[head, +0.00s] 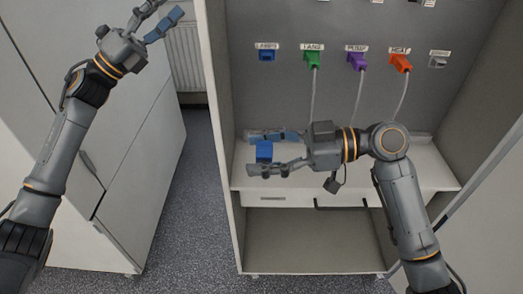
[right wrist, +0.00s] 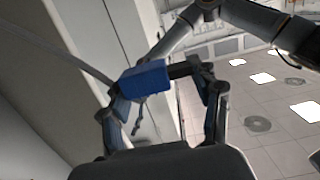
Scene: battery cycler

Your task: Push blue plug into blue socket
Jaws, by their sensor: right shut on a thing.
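The blue plug (head: 264,151) is between the fingers of my right gripper (head: 276,152), which is shut on it, in front of the cabinet above its shelf. The plug also shows in the right wrist view (right wrist: 146,79) between the fingers (right wrist: 165,90). The blue socket (head: 266,55) is on the cabinet's back panel at the upper left, under a white label. The plug is apart from it, below and in front. My left gripper (head: 162,18) is open and empty at the upper left, away from the cabinet.
To the right of the blue socket are a green plug (head: 312,60), a purple plug (head: 357,62) and an orange plug (head: 400,63) with hanging cables. A grey socket (head: 438,62) is farther right. The cabinet's left wall (head: 222,110) and white shelf (head: 420,178) bound the space.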

